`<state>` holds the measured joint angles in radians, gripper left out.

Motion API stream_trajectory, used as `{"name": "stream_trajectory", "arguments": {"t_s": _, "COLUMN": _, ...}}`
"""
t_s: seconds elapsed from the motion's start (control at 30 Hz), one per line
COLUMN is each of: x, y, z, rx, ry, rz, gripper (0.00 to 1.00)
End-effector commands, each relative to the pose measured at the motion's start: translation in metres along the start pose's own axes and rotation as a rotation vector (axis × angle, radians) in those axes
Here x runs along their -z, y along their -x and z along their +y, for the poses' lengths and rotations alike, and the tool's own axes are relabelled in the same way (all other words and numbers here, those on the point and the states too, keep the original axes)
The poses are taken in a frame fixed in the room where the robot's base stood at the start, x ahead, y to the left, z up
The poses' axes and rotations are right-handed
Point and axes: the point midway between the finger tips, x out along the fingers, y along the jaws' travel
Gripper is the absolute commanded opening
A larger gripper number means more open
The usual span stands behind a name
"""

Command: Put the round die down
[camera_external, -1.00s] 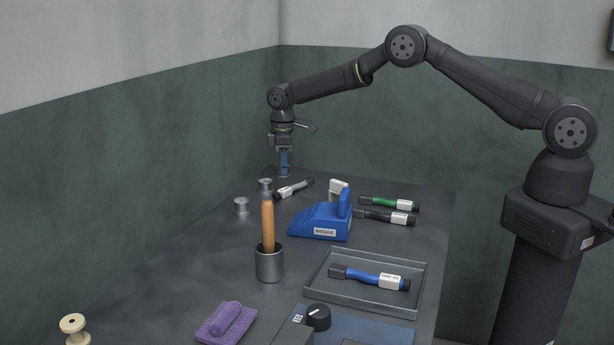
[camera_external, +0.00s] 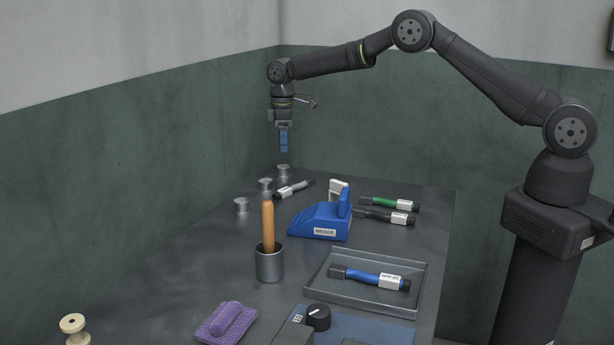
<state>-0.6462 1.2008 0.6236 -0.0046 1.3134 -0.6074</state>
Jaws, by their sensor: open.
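My gripper (camera_external: 284,151), with blue fingers, hangs pointing down above the far left end of the dark table (camera_external: 220,260). It is open and empty. A small grey metal flanged piece, which looks like the round die (camera_external: 283,171), stands upright on the table just below the fingertips, with a visible gap between them. Two similar metal pieces stand nearer the camera along the left side: one close by (camera_external: 265,184) and one further forward (camera_external: 241,205). I cannot tell their shapes apart at this size.
A grey-handled tool (camera_external: 293,189) lies close to the right of the dies. A blue wedge block (camera_external: 318,222) and a cup (camera_external: 270,265) with a wooden handle stand mid-table. A tray (camera_external: 325,290) holds a blue tool. A cream spool (camera_external: 74,328) is front left.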

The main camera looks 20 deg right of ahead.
Motion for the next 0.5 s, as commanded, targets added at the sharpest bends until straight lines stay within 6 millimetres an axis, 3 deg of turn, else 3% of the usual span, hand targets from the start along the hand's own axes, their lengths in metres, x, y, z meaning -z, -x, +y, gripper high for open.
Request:
{"name": "stream_trajectory", "arguments": {"t_s": 0.2, "x": 0.000, "y": 0.035, "z": 0.000, "rx": -0.001, "ry": 0.000, "rz": 0.001, "gripper": 0.57}}
{"name": "stream_trajectory", "arguments": {"t_s": 0.5, "x": 0.000, "y": 0.046, "z": 0.000, "rx": 0.001, "ry": 0.000, "rz": -0.001, "gripper": 0.57}}
